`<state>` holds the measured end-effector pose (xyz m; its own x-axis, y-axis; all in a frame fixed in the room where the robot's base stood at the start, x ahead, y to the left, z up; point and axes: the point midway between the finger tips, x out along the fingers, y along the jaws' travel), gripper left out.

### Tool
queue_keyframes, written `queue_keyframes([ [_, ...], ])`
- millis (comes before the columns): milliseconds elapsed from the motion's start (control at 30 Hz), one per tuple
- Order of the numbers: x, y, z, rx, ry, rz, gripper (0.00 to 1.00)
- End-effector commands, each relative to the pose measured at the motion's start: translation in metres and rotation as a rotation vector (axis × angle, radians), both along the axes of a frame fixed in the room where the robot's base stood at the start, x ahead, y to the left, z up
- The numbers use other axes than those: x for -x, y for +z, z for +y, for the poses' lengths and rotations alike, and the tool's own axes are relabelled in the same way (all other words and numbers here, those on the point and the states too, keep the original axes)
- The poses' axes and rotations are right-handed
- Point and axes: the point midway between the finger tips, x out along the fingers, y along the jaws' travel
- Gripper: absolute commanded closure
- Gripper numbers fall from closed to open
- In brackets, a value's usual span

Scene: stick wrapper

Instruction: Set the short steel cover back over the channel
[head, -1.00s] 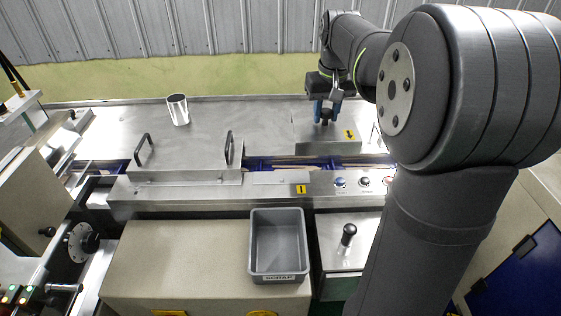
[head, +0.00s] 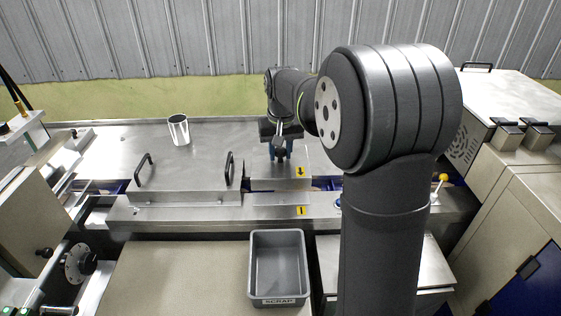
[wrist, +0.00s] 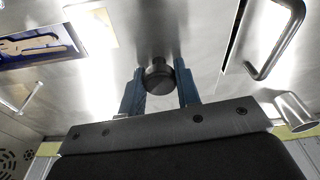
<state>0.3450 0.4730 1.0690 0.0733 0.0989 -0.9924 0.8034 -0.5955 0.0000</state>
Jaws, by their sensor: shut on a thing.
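My gripper (head: 281,156) is shut on the dark round knob of the short steel cover (head: 262,181). In the wrist view the knob (wrist: 159,76) sits between the two blue fingers of my gripper (wrist: 160,92). The cover carries a yellow arrow label and looks about level. It is in line with the channel (head: 327,184), hiding the stretch beneath it; blue channel shows to its right. A yellow label (head: 301,211) on the front rail lies almost straight in front of the cover's label. I cannot tell whether the cover rests or hovers.
The long steel cover (head: 190,196) with two black handles stands close on the left, a narrow dark gap between. A steel cup (head: 178,130) stands behind it. A grey scrap bin (head: 278,234) is in front. A yellow-knobbed lever (head: 441,179) is at right.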

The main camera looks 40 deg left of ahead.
Motion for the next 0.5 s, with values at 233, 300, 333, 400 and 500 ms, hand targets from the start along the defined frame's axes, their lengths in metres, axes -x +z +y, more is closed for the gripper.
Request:
queue_keyframes([
  [233,0.000,-0.031,0.000,0.001,0.000,0.001,1.00],
  [300,0.000,-0.035,0.000,0.000,0.000,0.000,1.00],
  [333,0.000,-0.035,0.000,-0.001,0.001,-0.001,1.00],
  [400,0.000,-0.035,0.000,-0.001,0.001,-0.001,1.00],
  [500,0.000,-0.035,0.000,-0.001,0.001,-0.001,1.00],
])
